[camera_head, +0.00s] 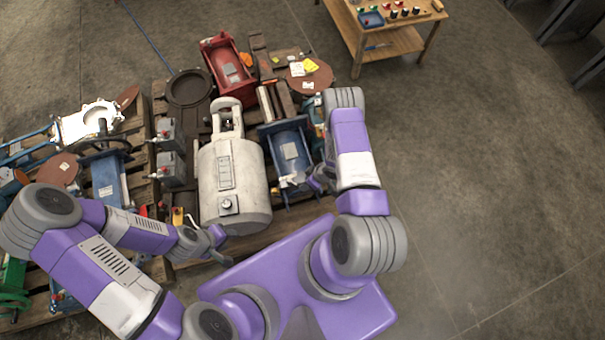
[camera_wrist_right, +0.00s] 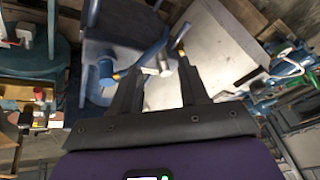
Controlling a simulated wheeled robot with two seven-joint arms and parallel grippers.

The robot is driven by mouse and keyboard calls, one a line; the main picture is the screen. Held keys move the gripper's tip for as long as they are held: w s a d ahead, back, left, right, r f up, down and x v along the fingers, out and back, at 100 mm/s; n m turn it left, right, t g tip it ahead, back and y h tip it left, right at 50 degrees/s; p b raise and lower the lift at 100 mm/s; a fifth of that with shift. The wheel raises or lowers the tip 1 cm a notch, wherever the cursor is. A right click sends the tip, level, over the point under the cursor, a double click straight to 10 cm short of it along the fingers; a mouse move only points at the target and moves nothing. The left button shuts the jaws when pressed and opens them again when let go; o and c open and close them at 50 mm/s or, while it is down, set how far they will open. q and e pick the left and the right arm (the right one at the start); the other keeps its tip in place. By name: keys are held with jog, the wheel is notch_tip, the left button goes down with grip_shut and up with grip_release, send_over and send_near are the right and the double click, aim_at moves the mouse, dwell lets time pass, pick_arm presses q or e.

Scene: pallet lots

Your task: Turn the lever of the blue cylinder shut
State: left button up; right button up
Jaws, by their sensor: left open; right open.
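A blue cylinder unit (camera_head: 289,150) with a pale label lies on the pallet, right of a large grey-white tank. Small pale and yellow fittings (camera_head: 290,182) sit at its near end; which is the lever is too small to tell. In the right wrist view, blue bodywork (camera_wrist_right: 110,28) shows with a blue and silver fitting (camera_wrist_right: 160,60) near a yellow mark. My right gripper (camera_wrist_right: 158,64) is open, its fingers either side of that fitting; contact cannot be told. My left gripper (camera_head: 217,240) is open by the near end of the tank.
The grey-white tank (camera_head: 228,180) stands close to the left of the blue unit. A red unit (camera_head: 228,68), a dark ring (camera_head: 189,88) and grey boxes (camera_head: 170,150) crowd the pallets. A wooden table (camera_head: 385,38) stands at the back. The floor at right is clear.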

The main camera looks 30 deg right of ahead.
aim_at(296, 185)
jog(key=b+x, duration=0.1)
jog(key=x, duration=0.4)
jog(key=shift+f, duration=0.15)
grip_shut()
